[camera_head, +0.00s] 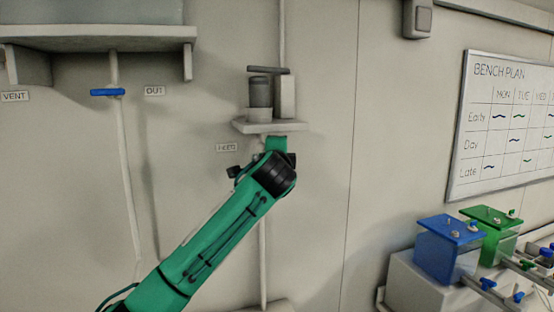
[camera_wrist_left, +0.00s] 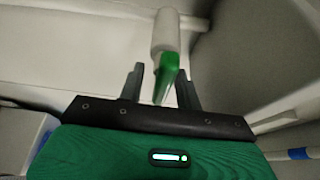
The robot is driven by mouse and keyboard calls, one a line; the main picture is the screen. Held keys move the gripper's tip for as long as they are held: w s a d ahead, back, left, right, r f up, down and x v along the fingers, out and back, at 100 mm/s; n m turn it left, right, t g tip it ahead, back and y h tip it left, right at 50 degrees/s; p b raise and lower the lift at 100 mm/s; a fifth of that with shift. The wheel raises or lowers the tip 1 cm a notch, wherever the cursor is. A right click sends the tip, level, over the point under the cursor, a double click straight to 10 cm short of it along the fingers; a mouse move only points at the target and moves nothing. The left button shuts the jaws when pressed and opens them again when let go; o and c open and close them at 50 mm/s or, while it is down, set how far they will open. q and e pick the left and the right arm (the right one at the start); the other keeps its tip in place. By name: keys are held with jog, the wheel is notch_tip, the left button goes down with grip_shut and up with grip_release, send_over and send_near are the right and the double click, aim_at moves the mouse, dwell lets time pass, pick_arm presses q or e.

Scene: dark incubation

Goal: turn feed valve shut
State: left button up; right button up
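The green feed valve handle (camera_wrist_left: 168,72) shows in the left wrist view, on the end of a pale pipe (camera_wrist_left: 166,32). My left gripper (camera_wrist_left: 160,70) is open, with one finger on each side of the handle. The handle lies nearer the right finger, and a clear gap shows at the left finger. I cannot tell whether the right finger touches it. In the head view my left arm reaches up to the wall beside the FEED label (camera_head: 227,147) and hides the valve and most of the gripper. My right gripper is in neither view.
A small shelf (camera_head: 270,127) with a dark-topped device (camera_head: 261,92) sits just above my wrist. Left is a pipe with a blue valve handle (camera_head: 108,92) under a larger shelf (camera_head: 95,34). Blue (camera_head: 448,247) and green (camera_head: 490,233) boxes stand lower right.

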pick_arm(q)
jog(key=s+a+b, duration=0.1)
jog(key=s+b, duration=0.4)
jog(key=s, duration=0.8)
jog(key=shift+s+b, duration=0.25)
jog(key=shift+b, duration=0.1)
